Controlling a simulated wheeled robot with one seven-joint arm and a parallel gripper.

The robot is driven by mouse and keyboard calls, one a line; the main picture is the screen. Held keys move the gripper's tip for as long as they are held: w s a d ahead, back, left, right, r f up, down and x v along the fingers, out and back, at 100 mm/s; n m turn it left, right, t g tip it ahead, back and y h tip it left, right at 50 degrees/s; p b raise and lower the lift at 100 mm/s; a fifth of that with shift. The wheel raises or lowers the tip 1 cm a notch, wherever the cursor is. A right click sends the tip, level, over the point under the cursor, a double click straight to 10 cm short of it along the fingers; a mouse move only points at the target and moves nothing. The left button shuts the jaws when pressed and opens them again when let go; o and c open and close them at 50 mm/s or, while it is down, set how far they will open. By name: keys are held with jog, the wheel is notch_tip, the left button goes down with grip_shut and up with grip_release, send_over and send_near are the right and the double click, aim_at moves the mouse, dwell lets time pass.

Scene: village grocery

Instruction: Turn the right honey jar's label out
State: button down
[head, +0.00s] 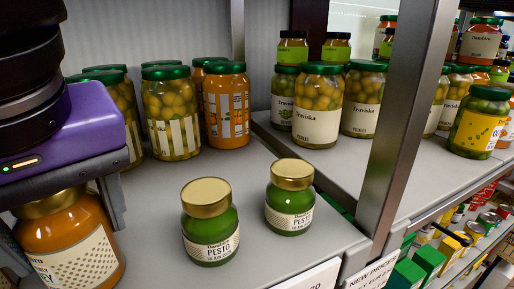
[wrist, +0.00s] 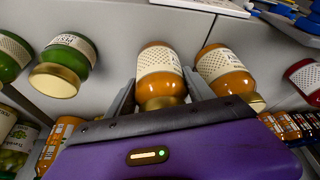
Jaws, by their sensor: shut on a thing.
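The right honey jar (head: 68,245) is orange with a gold lid and a cream label, at the bottom left of the head view. Part of its label text and a dotted patch face the head camera. It also shows in the wrist view (wrist: 159,62), which sees the shelf upside down. My gripper (wrist: 160,88) is shut on this jar, with one finger on each side. In the head view my gripper (head: 68,226) covers much of its lid and upper part. The other honey jar (wrist: 226,72) stands close beside one finger in the wrist view, its dotted label visible.
Two green pesto jars (head: 210,222) (head: 290,197) with gold lids stand to the right on the same shelf. Pickle jars (head: 170,112) and an orange jar (head: 227,104) stand behind. A metal post (head: 396,130) rises at the right. Bare shelf lies between the rows.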

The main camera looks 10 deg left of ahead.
jog(key=shift+f, duration=0.15)
jog(key=shift+c, duration=1.4)
grip_release()
